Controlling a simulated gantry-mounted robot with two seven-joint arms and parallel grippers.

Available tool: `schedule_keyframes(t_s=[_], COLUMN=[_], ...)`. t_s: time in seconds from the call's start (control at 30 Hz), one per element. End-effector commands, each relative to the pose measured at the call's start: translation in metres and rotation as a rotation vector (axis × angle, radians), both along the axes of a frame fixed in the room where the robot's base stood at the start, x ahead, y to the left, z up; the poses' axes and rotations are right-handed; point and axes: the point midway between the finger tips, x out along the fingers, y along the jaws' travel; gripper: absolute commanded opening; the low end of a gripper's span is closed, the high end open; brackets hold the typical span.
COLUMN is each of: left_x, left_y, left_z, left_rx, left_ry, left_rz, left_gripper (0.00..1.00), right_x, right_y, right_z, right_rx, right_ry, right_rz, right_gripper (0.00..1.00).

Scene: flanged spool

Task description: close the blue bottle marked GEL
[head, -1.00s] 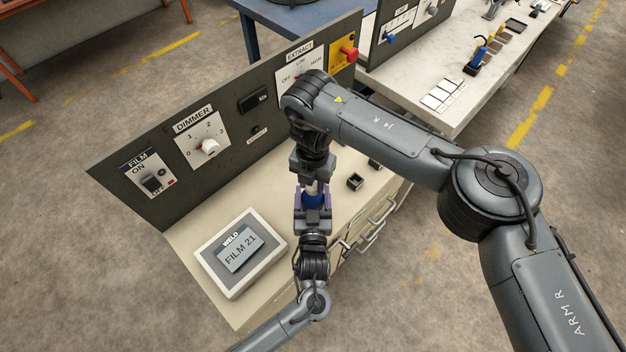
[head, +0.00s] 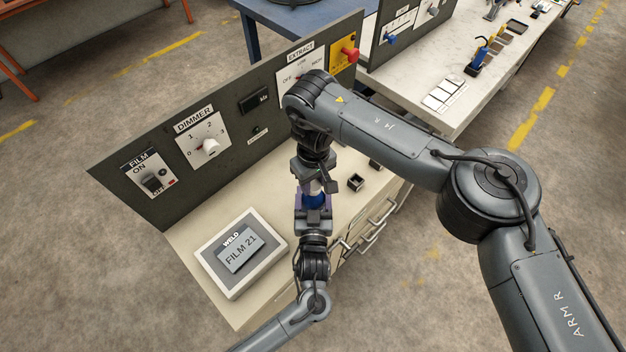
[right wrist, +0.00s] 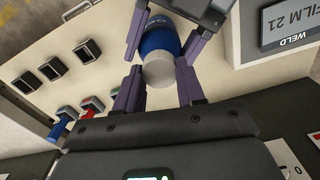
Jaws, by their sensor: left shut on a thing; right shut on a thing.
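The blue bottle (head: 314,199) stands upright over the bench, its lower part hidden by my left gripper (head: 313,207). In the right wrist view, its blue body (right wrist: 157,38) is between the left gripper's fingers. A white cap (right wrist: 157,74) sits at the bottle's top end; I cannot tell how tightly it is seated. My right gripper (right wrist: 158,88) comes from above, its purple fingers shut on the cap. The right arm partly covers the bottle in the head view.
A FILM 21 display box (head: 240,253) lies on the bench left of the bottle. A dark control panel (head: 225,128) with dials and switches stands behind. Small black square holders (head: 355,181) are to the right. Bare benchtop (head: 190,240) shows around the display box.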

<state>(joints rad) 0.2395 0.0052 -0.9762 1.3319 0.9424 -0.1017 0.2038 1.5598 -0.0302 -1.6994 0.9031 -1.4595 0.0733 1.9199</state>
Motion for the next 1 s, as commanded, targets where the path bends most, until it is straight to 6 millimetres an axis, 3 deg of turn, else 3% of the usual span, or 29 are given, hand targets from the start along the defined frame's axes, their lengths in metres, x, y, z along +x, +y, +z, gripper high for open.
schedule_keyframes(t_s=[0.3,0.37,0.5,0.53,0.7,1.0], left_x=[-0.0001,-0.0001,0.0,0.0,0.0,-0.0001], left_y=[0.0012,0.0012,0.0013,0.0013,0.0012,0.0012], left_z=[-0.0017,-0.0018,-0.0018,-0.0018,-0.0019,-0.002], left_rx=[0.002,0.002,0.003,0.003,0.003,0.004], left_ry=[0.004,0.004,0.004,0.004,0.004,0.004], left_rz=[0.002,0.002,0.002,0.002,0.002,0.002], left_gripper=[0.0,0.0,0.0,0.0,0.0,0.0], right_x=[0.0001,0.0001,0.0,0.0,0.0,0.0001], right_y=[-0.0011,-0.0012,-0.0011,-0.0011,-0.0009,-0.0008], right_z=[-0.0001,-0.0001,-0.0001,-0.0001,-0.0002,0.0002], right_rx=[0.0,0.0,0.0,0.0,0.0,0.001], right_ry=[0.001,0.002,0.002,0.002,0.002,0.002], right_rz=[-0.646,-0.728,-0.714,-0.714,-0.712,-0.711], right_gripper=[0.11,0.11,0.11,0.42,0.68,0.68])
